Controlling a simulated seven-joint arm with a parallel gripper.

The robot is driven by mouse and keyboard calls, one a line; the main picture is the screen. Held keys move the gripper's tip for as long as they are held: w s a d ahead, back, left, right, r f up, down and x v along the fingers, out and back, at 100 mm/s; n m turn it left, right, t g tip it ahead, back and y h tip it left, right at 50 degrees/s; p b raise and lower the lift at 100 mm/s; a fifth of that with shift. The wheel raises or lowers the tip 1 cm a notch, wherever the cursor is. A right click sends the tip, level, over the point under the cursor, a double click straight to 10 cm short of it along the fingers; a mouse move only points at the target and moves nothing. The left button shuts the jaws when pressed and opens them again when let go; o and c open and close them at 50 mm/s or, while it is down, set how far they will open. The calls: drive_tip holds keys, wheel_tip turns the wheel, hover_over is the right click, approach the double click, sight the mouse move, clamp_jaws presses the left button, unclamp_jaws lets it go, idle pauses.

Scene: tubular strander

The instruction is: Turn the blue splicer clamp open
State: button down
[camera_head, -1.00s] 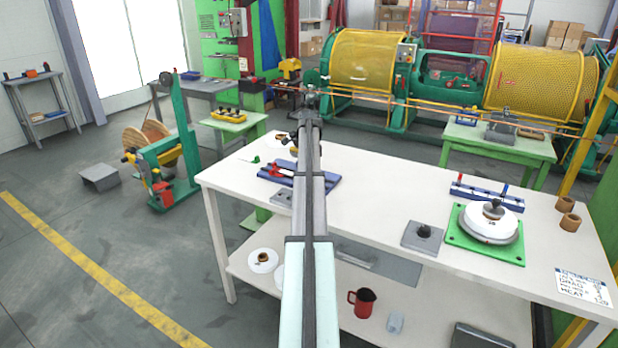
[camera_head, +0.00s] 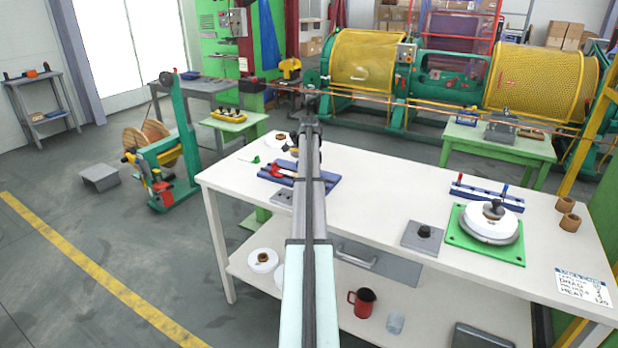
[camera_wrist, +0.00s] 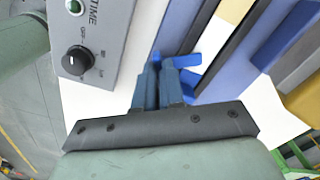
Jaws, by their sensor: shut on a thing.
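The splicer lies on the white bench in the head view, with a blue base (camera_head: 327,182) and a red part (camera_head: 281,171); my arm covers its middle. In the wrist view, the blue splicer clamp (camera_wrist: 187,61) shows as bright blue tabs between and beyond my fingertips. My gripper (camera_wrist: 162,72) is shut on the clamp, beside the blue splicer body (camera_wrist: 232,72). The fingers hide most of the gripped part, so I cannot tell how far the clamp is turned. In the head view my gripper is hidden behind my arm.
A grey timer box (camera_wrist: 104,40) with a black knob stands close left of my fingers in the wrist view. On the bench (camera_head: 375,190), a green plate (camera_head: 454,246) with a white disc and a blue rack (camera_head: 470,196) stand at right. The bench middle is clear.

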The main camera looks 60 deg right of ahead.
drive_tip(key=shift+n, duration=0.4)
drive_tip(key=n, duration=0.4)
drive_tip(key=shift+n, duration=0.4)
drive_tip(key=n, duration=0.6)
idle(0.4)
drive_tip(key=c, duration=1.2)
unclamp_jaws()
drive_tip(key=shift+c, duration=0.2)
drive_tip(key=shift+r, duration=0.1)
wheel_tip(320, 180, up, 14)
drive_tip(key=shift+f, duration=0.2)
